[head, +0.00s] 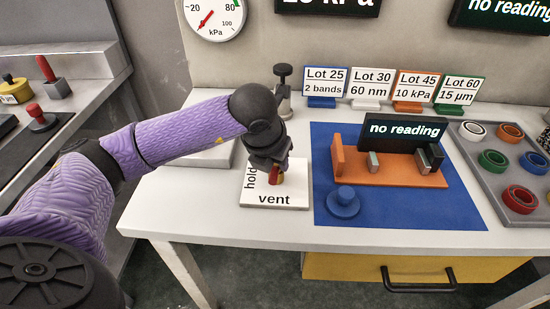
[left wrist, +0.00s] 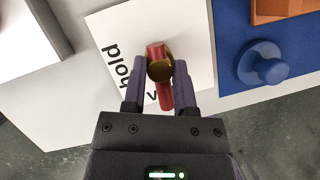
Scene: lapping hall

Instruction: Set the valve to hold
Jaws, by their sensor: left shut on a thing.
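The valve is a red handle (left wrist: 164,93) on a brass hub (left wrist: 160,68), mounted on a white plate (head: 290,198) printed "hold" on its left side and "vent" along its front edge. In the left wrist view the handle's long end points down the picture, towards the partly hidden "vent" word. My left gripper (left wrist: 156,80) is over the plate, with one finger on each side of the handle, shut on it. In the head view the gripper (head: 272,170) covers much of the valve, and only a bit of red shows. My right gripper is not in view.
A pressure gauge (head: 214,16) hangs on the wall behind. A dark post (head: 283,85) stands behind my gripper. To the right, a blue mat (head: 440,205) bears an orange fixture (head: 390,173) and a blue knob (head: 343,203). A grey tray (head: 490,190) of rings is farther right.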

